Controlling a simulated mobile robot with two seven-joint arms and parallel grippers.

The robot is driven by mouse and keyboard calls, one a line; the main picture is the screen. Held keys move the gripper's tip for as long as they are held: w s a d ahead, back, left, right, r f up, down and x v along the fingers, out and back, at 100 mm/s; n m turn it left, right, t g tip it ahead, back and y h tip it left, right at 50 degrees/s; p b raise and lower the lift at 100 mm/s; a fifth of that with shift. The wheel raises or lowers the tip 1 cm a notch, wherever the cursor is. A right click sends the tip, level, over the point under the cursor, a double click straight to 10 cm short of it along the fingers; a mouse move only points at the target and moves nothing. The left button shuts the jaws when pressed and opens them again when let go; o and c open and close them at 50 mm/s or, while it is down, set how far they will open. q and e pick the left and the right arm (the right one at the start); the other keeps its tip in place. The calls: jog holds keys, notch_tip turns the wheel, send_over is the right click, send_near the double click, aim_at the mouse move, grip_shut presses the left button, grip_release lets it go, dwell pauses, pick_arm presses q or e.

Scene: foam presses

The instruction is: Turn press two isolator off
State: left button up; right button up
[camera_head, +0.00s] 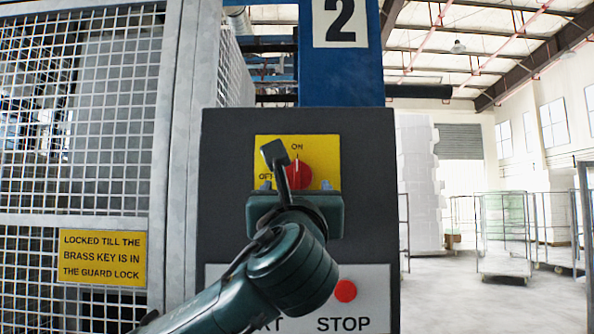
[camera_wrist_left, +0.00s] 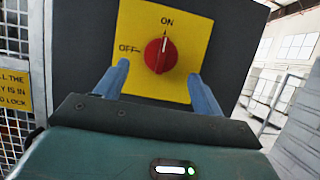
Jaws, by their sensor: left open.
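The press two isolator is a red rotary knob (camera_head: 299,174) on a yellow plate (camera_head: 326,153) marked ON at the top and OFF at the left, on a dark grey panel. In the left wrist view the knob (camera_wrist_left: 160,56) has its white mark pointing up at ON. My left gripper (camera_head: 296,186) is in front of the plate. In the left wrist view its two blue-grey fingers (camera_wrist_left: 158,70) are spread open, one to each side of the knob's lower part, apart from it. In the head view my wrist partly hides the knob. My right gripper is not in view.
Below the isolator a light plate carries a red STOP button (camera_head: 345,291); my arm covers much of it. A mesh guard (camera_head: 80,120) with a yellow lock sign (camera_head: 101,257) stands at the left. Wire carts (camera_head: 505,230) stand on open floor at the right.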

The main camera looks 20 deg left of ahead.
aim_at(297, 182)
pick_arm(q)
jog(key=p+x, duration=0.1)
jog(key=x, duration=0.2)
jog(key=shift+w+r, duration=0.25)
jog(key=shift+w, duration=0.05)
jog(key=shift+w+a, duration=0.15)
jog(key=shift+w, duration=0.25)
jog(key=c, duration=1)
